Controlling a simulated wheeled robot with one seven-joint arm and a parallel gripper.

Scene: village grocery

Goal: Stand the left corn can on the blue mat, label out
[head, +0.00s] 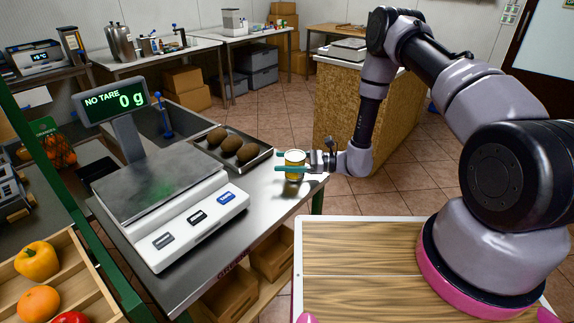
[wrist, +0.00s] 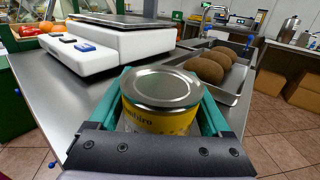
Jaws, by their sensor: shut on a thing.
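A yellow can (head: 294,158) with a bare metal lid is upright between the teal fingers of my gripper (head: 277,164). It also shows in the wrist view (wrist: 160,118), with part of its yellow label and some lettering facing the wrist. My gripper is shut on it from the sides. The can is over the right end of the steel counter (head: 262,205); I cannot tell whether its base touches. No second corn can and no blue mat can be made out in either view.
A tray (head: 262,155) of brown, oval produce (head: 217,136) lies just left of the can. A white scale (head: 165,205) reading 0 g stands on the counter's left part. A wooden produce crate (head: 85,268) is at lower left. Bare steel shows between scale and can.

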